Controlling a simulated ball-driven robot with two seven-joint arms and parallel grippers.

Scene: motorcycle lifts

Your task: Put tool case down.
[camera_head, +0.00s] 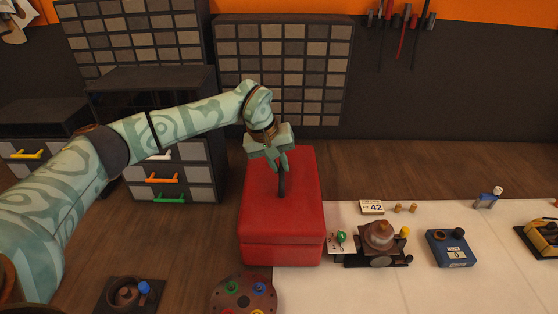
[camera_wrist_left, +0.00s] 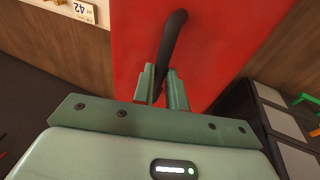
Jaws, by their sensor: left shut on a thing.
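The tool case (camera_head: 282,215) is a red box with a dark arched handle (camera_head: 281,183) on top. It stands at the middle of the head view, beside the left edge of the white mat. My left gripper (camera_head: 280,163) is above it, shut on the handle. In the left wrist view the two green fingers (camera_wrist_left: 162,88) close around the dark handle (camera_wrist_left: 172,42), with the red case (camera_wrist_left: 215,50) behind. The underside of the case is hidden, so I cannot tell whether it touches the surface below. My right gripper is not in view.
The white mat (camera_head: 420,285) on the right bears a brown machine (camera_head: 379,240), a blue box (camera_head: 449,248) and a card marked 42 (camera_head: 372,207). A round dark tray (camera_head: 243,295) lies in front of the case. Drawers (camera_head: 172,180) stand behind left.

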